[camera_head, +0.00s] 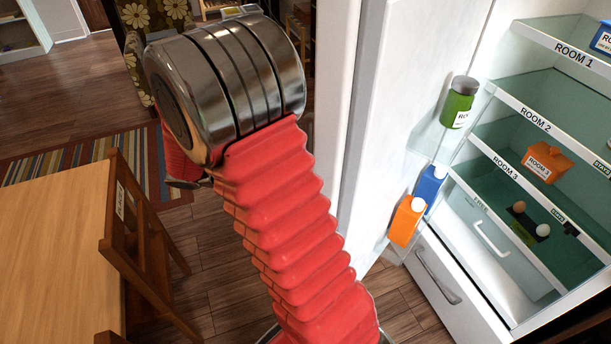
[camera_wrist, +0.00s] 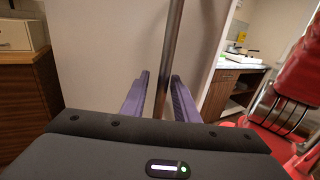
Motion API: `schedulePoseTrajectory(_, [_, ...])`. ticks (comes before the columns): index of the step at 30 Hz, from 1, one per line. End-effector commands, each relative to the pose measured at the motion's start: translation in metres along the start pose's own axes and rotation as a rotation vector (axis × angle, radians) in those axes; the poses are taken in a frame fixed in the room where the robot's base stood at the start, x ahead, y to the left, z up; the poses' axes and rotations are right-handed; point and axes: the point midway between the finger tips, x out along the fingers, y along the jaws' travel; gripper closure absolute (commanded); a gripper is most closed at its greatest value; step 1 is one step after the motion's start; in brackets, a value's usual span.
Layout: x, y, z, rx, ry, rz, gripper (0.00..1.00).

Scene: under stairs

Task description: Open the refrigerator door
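The refrigerator door (camera_head: 385,110) stands wide open at the middle of the head view, with its shelves facing the interior. The refrigerator (camera_head: 470,263) is at the right, its inside in plain view. In the wrist view my gripper (camera_wrist: 160,76) has its two purple fingers apart, one on each side of the vertical metal door handle (camera_wrist: 172,45). A gap shows between the left finger and the bar; the right finger is close to it, and contact is unclear. The door's pale outer face (camera_wrist: 105,50) is behind the bar. My gripper is hidden in the head view.
Bottles and cartons (camera_head: 405,220) stand on the door shelves. A wooden table (camera_head: 50,240) and chair (camera_head: 140,230) are at the lower left. A striped rug (camera_head: 85,155) lies behind them.

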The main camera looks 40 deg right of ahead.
Motion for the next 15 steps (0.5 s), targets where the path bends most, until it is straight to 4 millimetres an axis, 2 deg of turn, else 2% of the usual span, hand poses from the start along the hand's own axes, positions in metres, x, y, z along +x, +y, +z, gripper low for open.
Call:
schedulePoseTrajectory(6, [-0.001, -0.001, 0.000, -0.001, -0.001, 0.000, 0.70])
schedulePoseTrajectory(15, [-0.012, -0.006, 0.000, 0.016, 0.032, 0.040, 0.91])
